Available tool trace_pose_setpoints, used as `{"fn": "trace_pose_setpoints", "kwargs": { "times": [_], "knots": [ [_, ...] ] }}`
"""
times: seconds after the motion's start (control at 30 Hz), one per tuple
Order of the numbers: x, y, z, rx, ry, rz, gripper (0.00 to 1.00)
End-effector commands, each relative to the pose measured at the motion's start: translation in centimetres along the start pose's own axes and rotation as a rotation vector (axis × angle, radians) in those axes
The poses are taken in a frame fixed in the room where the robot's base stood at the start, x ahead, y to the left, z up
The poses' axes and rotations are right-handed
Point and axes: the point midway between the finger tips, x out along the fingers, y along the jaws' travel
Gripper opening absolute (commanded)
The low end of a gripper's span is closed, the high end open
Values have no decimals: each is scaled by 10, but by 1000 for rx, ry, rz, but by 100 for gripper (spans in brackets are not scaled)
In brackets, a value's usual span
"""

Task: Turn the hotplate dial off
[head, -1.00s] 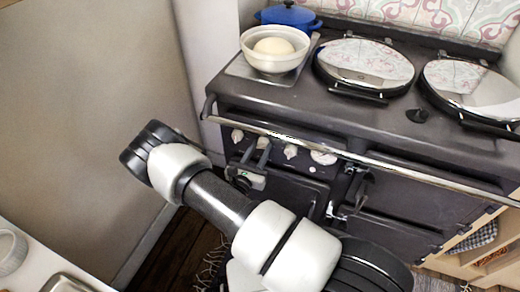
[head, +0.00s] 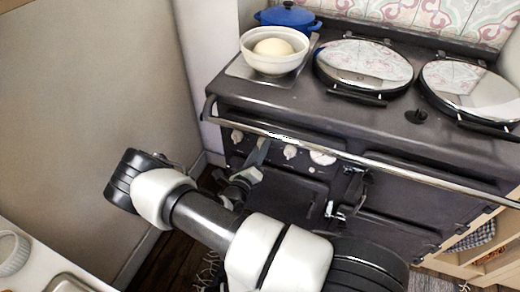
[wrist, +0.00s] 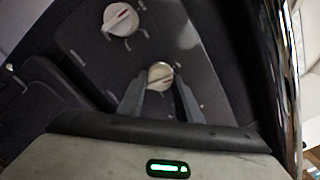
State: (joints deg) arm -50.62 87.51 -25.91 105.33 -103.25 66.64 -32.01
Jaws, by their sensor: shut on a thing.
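A row of pale round dials is on the dark front panel of the range, below the steel rail. My gripper (wrist: 160,88) is shut on one of them, a dial (wrist: 160,73) with a red mark, with a finger at either side of it. In the head view my gripper (head: 260,150) reaches this panel near the left end and mostly hides that dial. A second dial (wrist: 120,19) with a red mark shows above it in the wrist view. In the head view a dial (head: 237,136) is left of my gripper and another dial (head: 290,152) is right of it.
The steel rail (head: 400,172) runs across the range front above the dials. A white bowl (head: 273,63) with a pale round thing in it and a blue pot (head: 287,16) stand on top. Two round lids (head: 364,62) are shut. A wall (head: 95,90) is at left.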

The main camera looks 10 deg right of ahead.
Motion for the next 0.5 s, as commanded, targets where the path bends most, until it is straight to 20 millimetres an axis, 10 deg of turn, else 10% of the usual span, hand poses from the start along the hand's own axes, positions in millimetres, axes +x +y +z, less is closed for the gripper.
{"fn": "trace_pose_setpoints", "kwargs": {
  "times": [0.5],
  "knots": [
    [-1, 0, -1, -201, 2, 2, 9]
  ]
}}
